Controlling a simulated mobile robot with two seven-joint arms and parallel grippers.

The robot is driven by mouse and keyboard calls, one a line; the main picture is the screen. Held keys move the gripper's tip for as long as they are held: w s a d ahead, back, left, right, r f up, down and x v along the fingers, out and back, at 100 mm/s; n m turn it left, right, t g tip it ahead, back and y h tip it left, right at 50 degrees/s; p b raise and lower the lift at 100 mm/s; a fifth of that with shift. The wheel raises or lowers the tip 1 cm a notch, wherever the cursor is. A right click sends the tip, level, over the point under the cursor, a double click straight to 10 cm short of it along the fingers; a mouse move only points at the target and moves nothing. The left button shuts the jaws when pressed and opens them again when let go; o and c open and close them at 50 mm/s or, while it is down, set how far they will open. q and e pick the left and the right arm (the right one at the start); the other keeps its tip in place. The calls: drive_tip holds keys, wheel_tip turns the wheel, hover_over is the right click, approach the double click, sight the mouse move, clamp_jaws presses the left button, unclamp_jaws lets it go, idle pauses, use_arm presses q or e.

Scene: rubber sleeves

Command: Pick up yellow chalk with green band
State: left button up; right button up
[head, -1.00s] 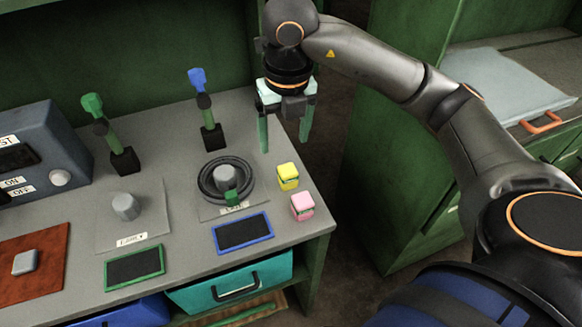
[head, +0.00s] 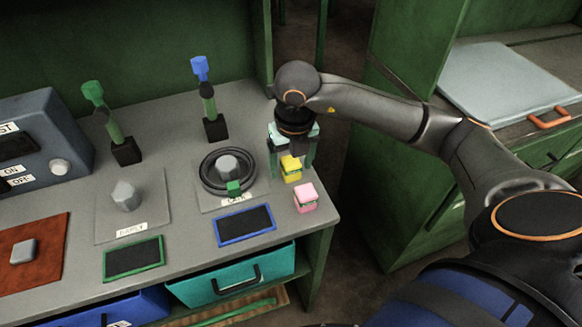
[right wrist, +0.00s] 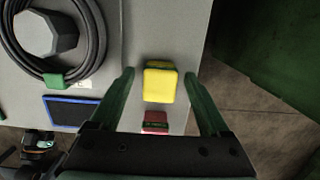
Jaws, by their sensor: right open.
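The yellow chalk (head: 291,168) is a small block with a green band, standing near the right edge of the grey workbench (head: 170,262). In the right wrist view the yellow chalk (right wrist: 160,83) lies between the two green fingers. My right gripper (head: 291,168) is open, pointing down, with one finger to each side of the chalk. A gap shows between the chalk and each finger in the right wrist view (right wrist: 160,88). The chalk's back part is partly hidden by the gripper in the head view.
A pink block (head: 305,198) stands just in front of the yellow chalk. A black coiled ring (head: 228,192) around a grey knob lies to the left, with a blue-framed slate (head: 244,225) before it. The bench's right edge is close.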

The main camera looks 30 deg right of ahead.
drive_tip(key=shift+f, duration=0.15)
clamp_jaws()
idle(0.6)
